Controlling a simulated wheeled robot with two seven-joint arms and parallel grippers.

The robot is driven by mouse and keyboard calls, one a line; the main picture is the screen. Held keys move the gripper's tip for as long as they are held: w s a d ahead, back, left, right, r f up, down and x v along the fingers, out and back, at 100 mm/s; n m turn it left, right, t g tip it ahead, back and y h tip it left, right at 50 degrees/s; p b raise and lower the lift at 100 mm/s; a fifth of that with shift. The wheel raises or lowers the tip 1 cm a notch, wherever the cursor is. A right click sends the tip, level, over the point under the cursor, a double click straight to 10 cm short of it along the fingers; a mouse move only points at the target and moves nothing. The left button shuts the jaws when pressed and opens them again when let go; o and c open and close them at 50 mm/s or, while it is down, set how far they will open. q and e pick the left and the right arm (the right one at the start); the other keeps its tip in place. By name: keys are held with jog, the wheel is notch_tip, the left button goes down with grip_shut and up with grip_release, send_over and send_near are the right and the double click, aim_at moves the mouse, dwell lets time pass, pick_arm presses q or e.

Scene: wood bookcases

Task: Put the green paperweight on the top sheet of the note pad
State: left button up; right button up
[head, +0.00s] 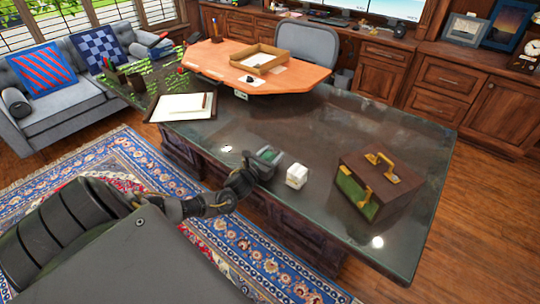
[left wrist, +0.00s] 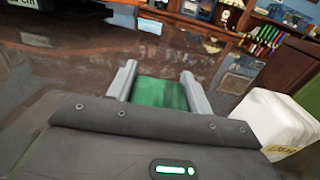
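The green paperweight (left wrist: 160,93) is a green block between the two fingers of my left gripper (left wrist: 158,84) in the left wrist view. The fingers stand apart, one along each side of it; I cannot tell whether they press on it. In the head view the left gripper (head: 267,156) is low over the near edge of the dark desk, with the green paperweight mostly hidden in it. The note pad (head: 187,106), with white top sheet, lies at the desk's left part. My right gripper is not in view.
A white block (head: 296,175) stands just right of the left gripper; it also shows in the left wrist view (left wrist: 275,120). A brown box with gold handle (head: 382,187) is farther right. The glossy desk (head: 330,125) is clear in the middle. An orange-topped desk (head: 225,60) adjoins behind.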

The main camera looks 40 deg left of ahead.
pick_arm(q)
jog(key=c, duration=0.7)
jog(key=shift+c, duration=0.9)
jog(key=shift+r, duration=0.15)
